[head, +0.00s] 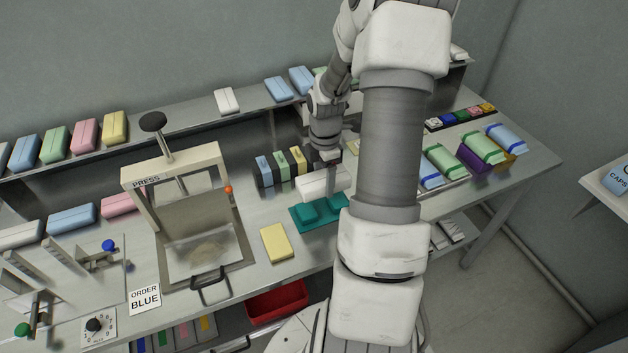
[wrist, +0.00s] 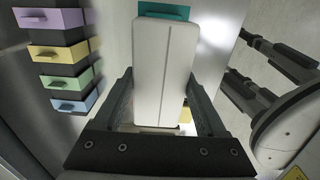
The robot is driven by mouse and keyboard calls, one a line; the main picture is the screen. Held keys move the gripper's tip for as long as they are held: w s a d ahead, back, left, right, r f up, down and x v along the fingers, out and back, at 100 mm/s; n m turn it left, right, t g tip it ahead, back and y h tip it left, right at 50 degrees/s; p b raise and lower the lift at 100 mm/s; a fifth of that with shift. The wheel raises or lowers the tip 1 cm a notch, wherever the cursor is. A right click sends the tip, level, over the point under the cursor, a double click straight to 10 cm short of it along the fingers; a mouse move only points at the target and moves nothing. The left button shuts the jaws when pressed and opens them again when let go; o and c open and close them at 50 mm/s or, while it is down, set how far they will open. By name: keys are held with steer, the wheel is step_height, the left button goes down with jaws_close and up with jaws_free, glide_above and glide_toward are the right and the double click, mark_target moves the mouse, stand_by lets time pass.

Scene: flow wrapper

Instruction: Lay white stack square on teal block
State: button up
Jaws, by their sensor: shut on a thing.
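The white stack (head: 318,183) is a pale block with a seam along its middle, seen large in the wrist view (wrist: 163,70). My gripper (head: 326,163) is shut on it, with one finger on each long side in the wrist view (wrist: 160,92). The teal block (head: 308,212) sits on the bench, with raised parts on a flat base. In the head view the stack is just behind and above it, partly covering it. In the wrist view a teal edge (wrist: 180,13) shows past the stack's far end. I cannot tell whether they touch.
Blue, green, yellow and dark drawer units (head: 282,167) stand close left of the stack. A yellow pack (head: 276,243) lies in front on the bench. The press (head: 190,210) stands further left. Wrapped packs (head: 445,160) lie to the right, beyond my arm.

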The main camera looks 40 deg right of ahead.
steer(key=shift+f+b, duration=2.55)
steer(key=shift+f, duration=0.7)
steer(key=shift+f, duration=0.15)
steer(key=o, duration=1.3)
steer(key=shift+c, duration=0.2)
step_height(320, 180, up, 17)
steer(key=p, duration=0.2)
steer(key=shift+r, duration=0.2)
steer(key=shift+a, duration=0.1)
